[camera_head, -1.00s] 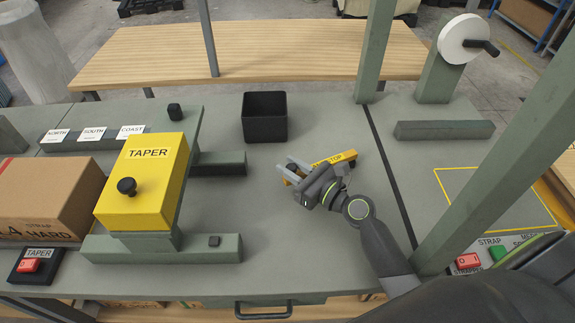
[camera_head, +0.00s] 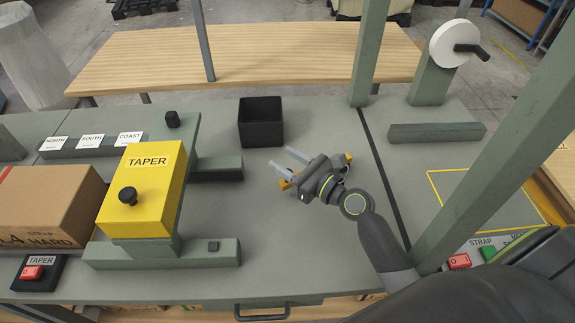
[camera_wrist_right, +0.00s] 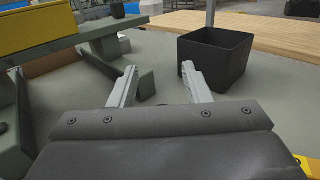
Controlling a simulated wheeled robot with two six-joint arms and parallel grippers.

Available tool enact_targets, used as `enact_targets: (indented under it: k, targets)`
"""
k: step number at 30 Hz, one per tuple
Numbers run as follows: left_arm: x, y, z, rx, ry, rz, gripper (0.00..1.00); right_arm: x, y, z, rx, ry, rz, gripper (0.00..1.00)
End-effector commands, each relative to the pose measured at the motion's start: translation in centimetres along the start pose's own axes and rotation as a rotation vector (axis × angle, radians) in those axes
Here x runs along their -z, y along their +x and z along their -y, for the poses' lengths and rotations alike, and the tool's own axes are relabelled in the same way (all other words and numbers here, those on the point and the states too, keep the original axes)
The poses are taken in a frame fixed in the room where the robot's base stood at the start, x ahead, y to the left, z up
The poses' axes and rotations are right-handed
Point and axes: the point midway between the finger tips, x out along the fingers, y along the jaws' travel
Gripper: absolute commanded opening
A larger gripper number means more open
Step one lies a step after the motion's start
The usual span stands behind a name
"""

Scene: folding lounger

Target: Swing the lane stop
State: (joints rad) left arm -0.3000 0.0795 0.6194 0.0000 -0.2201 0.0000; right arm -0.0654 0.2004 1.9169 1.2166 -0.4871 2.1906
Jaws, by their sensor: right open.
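The yellow lane stop (camera_head: 284,185) lies on the grey bench right of the yellow taper. My right gripper and wrist cover its middle and its lettering; only its two yellow ends show. A yellow piece, probably the stop, shows at the lower right corner of the right wrist view (camera_wrist_right: 309,165). My right gripper (camera_head: 283,158) is open, its fingers pointing to the upper left past the stop, with nothing between them. Its two fingers also show apart and empty in the right wrist view (camera_wrist_right: 158,80). My left gripper is not in view.
A black open bin (camera_head: 261,143) stands just beyond the right gripper. The yellow taper (camera_head: 148,190) on its green frame and a carton (camera_head: 45,205) are to the left. A green post (camera_head: 495,150) rises on the right. Bench around the bin's front is clear.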

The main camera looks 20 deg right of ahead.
Motion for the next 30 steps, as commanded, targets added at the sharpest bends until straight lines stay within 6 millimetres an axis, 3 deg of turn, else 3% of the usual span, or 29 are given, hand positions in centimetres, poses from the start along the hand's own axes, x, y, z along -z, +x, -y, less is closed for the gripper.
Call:
enact_targets:
  k: [1,3,9,21,26,30]
  targets:
    - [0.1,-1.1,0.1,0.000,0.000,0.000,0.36,-1.7,0.0,0.0,0.000,-0.002,0.002,0.44]
    - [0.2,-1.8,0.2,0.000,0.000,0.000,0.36,-2.9,0.0,0.0,-0.001,-0.004,0.001,0.44]
    - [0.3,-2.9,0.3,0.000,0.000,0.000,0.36,-5.3,0.0,0.0,-0.001,-0.002,-0.002,0.44]
    - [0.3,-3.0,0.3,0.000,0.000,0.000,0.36,-5.8,0.0,0.0,0.000,0.000,-0.002,0.42]
    - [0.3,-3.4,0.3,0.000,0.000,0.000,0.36,-6.0,0.0,-0.1,-0.004,-0.042,-0.011,0.22]
    - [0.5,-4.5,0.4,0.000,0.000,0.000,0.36,-6.2,0.2,-0.5,-0.021,-0.205,-0.046,0.03]
